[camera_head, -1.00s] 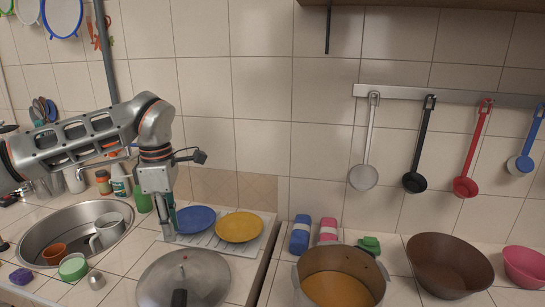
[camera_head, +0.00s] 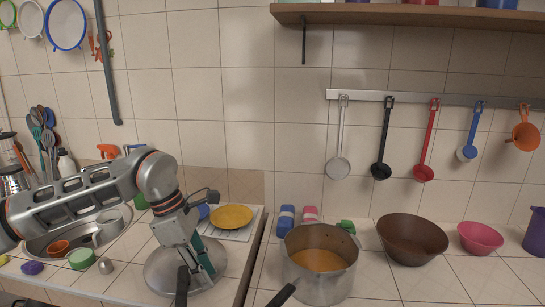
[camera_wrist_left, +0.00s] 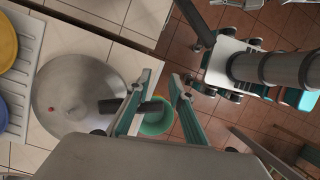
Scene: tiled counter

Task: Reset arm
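I cannot tell whether that finger touches the handle. My right gripper is in neither view.
A yellow plate (camera_head: 231,216) and a mostly hidden blue plate lie on a white rack. A pot (camera_head: 318,285) and brown bowl (camera_head: 412,238) stand right. The sink (camera_head: 40,248) is left. A green bin (camera_wrist_left: 155,120) stands on the floor. Ladles hang on the wall.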

